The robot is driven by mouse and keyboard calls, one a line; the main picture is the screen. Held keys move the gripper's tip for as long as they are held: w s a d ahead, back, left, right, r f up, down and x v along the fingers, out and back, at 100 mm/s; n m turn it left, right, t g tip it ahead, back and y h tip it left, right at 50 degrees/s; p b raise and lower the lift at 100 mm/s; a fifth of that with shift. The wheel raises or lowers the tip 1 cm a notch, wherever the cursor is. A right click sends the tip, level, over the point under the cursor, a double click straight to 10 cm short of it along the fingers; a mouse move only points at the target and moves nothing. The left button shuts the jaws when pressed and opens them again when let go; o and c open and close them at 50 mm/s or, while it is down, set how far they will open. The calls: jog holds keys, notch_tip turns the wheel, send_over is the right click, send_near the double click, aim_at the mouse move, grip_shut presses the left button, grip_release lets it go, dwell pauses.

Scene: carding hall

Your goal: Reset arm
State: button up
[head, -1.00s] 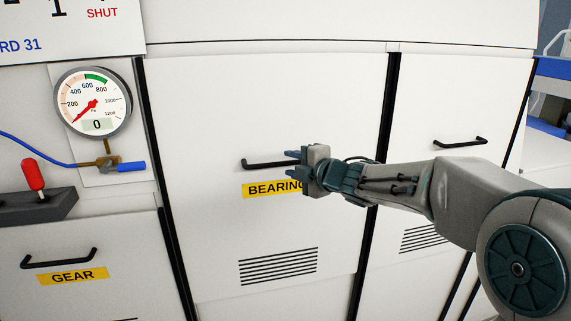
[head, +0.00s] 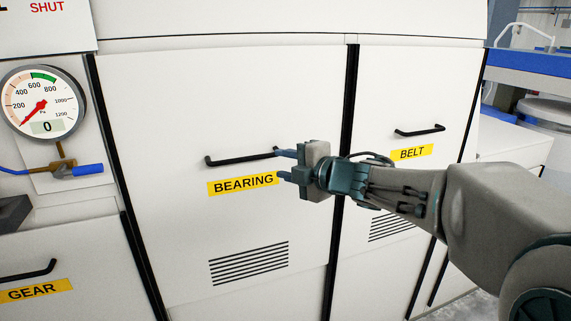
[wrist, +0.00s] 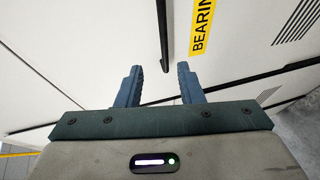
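My gripper (head: 282,165) is in front of the white cabinet front, at the right end of the black handle above the yellow BEARING label (head: 243,184). In the wrist view my gripper (wrist: 158,85) has its two blue fingers spread apart with nothing between them. The black BEARING handle (head: 232,159) shows beyond the fingertips in the wrist view (wrist: 163,35). I cannot tell how far the fingers are from the handle. The BEARING panel (head: 160,110) looks shut.
A BELT panel with a black handle (head: 420,131) is to the right, partly behind my arm. At the left are a gauge reading 0 (head: 43,103), a blue-handled valve (head: 78,170) and a GEAR panel (head: 60,260). Blue-edged shelving (head: 530,66) stands at the far right.

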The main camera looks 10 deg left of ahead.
jog(key=s+d+f+m+t+h, duration=0.1)
jog(key=s+d+f+m+h, duration=0.15)
jog(key=d+m+h, duration=0.5)
jog(key=s+d+f+m+t+h, duration=0.1)
jog(key=s+d+f+m+h, duration=0.3)
jog(key=d+m, duration=0.6)
jog(key=s+d+f+m+g, duration=0.2)
jog(key=s+f+m+g, duration=0.2)
jog(key=s, duration=0.5)
jog(key=s+d+f+m+g, duration=0.2)
jog(key=s+f+m+g, duration=0.2)
jog(key=s+f, duration=0.3)
jog(key=s+m, duration=0.1)
jog(key=s, duration=0.2)
jog(key=shift+d+f+m+g+h, duration=0.2)
jog(key=shift+d+m+g+h, duration=0.15)
jog(key=shift+g, duration=0.05)
